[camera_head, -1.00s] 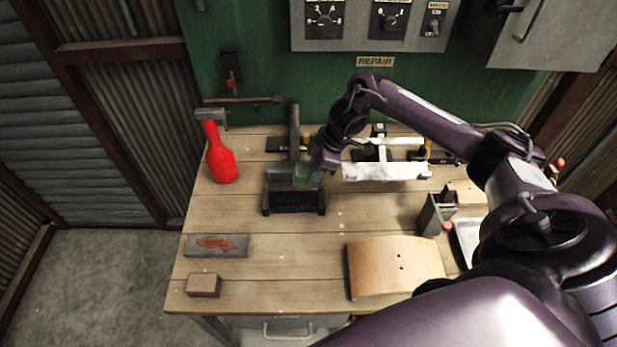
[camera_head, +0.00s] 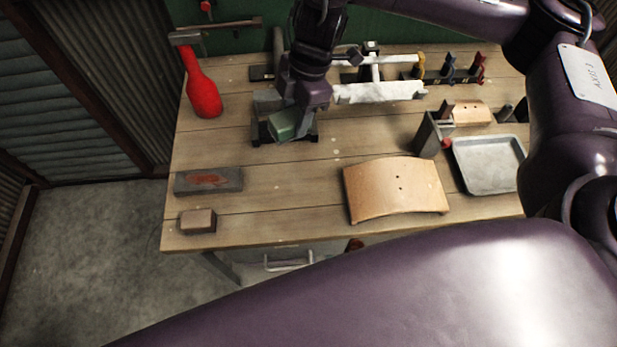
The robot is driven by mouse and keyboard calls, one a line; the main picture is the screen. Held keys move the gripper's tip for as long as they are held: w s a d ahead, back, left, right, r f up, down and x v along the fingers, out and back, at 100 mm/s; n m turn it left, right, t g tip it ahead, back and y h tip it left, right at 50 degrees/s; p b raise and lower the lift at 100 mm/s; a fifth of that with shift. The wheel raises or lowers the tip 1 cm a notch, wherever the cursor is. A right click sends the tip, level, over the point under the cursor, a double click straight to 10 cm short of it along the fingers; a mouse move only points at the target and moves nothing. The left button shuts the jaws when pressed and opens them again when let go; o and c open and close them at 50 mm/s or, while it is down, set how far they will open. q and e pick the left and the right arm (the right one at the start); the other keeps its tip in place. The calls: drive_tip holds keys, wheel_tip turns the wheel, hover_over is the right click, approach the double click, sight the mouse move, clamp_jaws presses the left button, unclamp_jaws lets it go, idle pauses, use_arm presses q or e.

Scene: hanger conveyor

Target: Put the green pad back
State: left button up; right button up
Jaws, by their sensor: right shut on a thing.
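The green pad (camera_head: 284,125) is a small dull green block at the back left of the workbench. My right gripper (camera_head: 303,98) comes down from above and is shut on it. The pad is over or against a dark holder (camera_head: 257,140), which is largely hidden by the pad and gripper. I cannot tell whether the pad touches the holder. A grey piece (camera_head: 266,98) shows just behind the pad. My left gripper is not in view.
On the workbench (camera_head: 285,183) are a red bottle-shaped thing (camera_head: 204,95), a grey block with a red mark (camera_head: 209,181), a brown block (camera_head: 198,221), a curved tan plate (camera_head: 395,188) and a metal tray (camera_head: 488,163).

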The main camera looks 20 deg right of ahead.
drive_tip(key=f, duration=0.5)
drive_tip(key=f+b, duration=0.1)
drive_tip(key=f, duration=0.4)
drive_tip(key=f+b, duration=0.1)
drive_tip(key=f, duration=0.4)
drive_tip(key=shift+s+f, duration=0.15)
drive_tip(key=shift+s, duration=0.2)
drive_tip(key=shift+w+d+f+b, duration=0.1)
drive_tip(key=shift+f+b, duration=0.45)
drive_tip(key=shift+f, duration=1.75)
drive_tip(key=shift+f, duration=0.2)
drive_tip(key=o, duration=1.3)
drive_tip(key=shift+r, duration=0.15)
drive_tip(key=shift+r, duration=0.3)
drive_tip(key=p+v, duration=0.1)
drive_tip(key=v, duration=1)
drive_tip(key=shift+r+p, duration=0.25)
drive_tip(key=shift+p, duration=0.1)
drive_tip(key=shift+d+f, duration=0.1)
